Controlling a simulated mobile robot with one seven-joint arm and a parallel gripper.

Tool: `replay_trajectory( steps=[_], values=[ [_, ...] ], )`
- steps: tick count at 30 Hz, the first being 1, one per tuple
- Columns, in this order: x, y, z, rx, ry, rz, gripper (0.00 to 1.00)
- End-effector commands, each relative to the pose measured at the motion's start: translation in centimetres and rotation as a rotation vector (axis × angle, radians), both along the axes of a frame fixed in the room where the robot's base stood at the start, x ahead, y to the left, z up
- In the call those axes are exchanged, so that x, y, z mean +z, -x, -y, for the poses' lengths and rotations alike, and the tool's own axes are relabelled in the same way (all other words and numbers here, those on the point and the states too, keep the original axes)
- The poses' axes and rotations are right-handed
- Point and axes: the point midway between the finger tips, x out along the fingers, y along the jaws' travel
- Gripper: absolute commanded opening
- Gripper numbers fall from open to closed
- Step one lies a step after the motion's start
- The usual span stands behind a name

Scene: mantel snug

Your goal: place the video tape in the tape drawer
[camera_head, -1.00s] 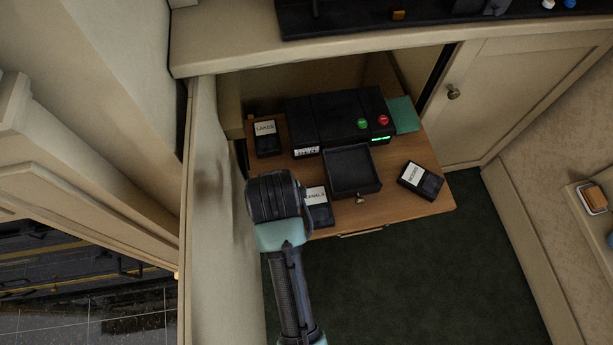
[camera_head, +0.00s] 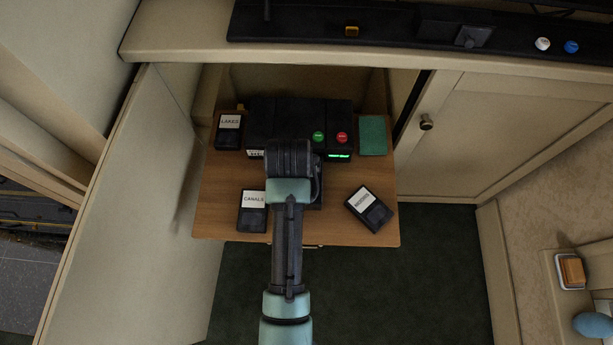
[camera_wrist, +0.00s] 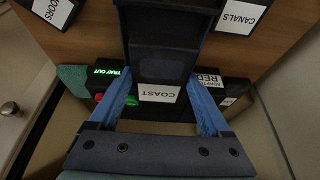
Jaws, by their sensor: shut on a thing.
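My gripper (camera_wrist: 160,82) is shut on a black video tape (camera_wrist: 160,66) with a white COAST label, its two blue fingers on either side. The tape drawer, a shallow black tray (camera_wrist: 168,18), sticks out of the black tape player (camera_wrist: 237,86). The held tape overlaps the tray in the wrist view; I cannot tell whether it touches the tray floor. In the head view my wrist and arm hide the tape and most of the tray, and only the tray's right edge (camera_head: 319,194) shows. The player (camera_head: 270,112) has a lit green display.
The tapes LAKES (camera_head: 229,131), CANALS (camera_head: 253,211) and MOORS (camera_head: 369,209) lie on the wooden shelf (camera_head: 220,190) around the player. A green booklet (camera_head: 373,136) lies at its right. An open cabinet door (camera_head: 135,200) stands at left. The mantel ledge (camera_head: 200,40) overhangs the back.

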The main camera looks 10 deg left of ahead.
Motion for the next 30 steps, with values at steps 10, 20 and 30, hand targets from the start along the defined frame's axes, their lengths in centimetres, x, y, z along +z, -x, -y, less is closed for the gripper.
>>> replay_trajectory(
  steps=[10, 20, 30],
  values=[
    [-3.9, 0.0, 0.0, -0.001, 0.000, 0.000, 0.21],
    [-6.1, 0.0, 0.0, -0.001, -0.001, 0.003, 0.21],
    [-6.4, 0.0, 0.1, -0.001, -0.001, 0.002, 1.00]
  ],
)
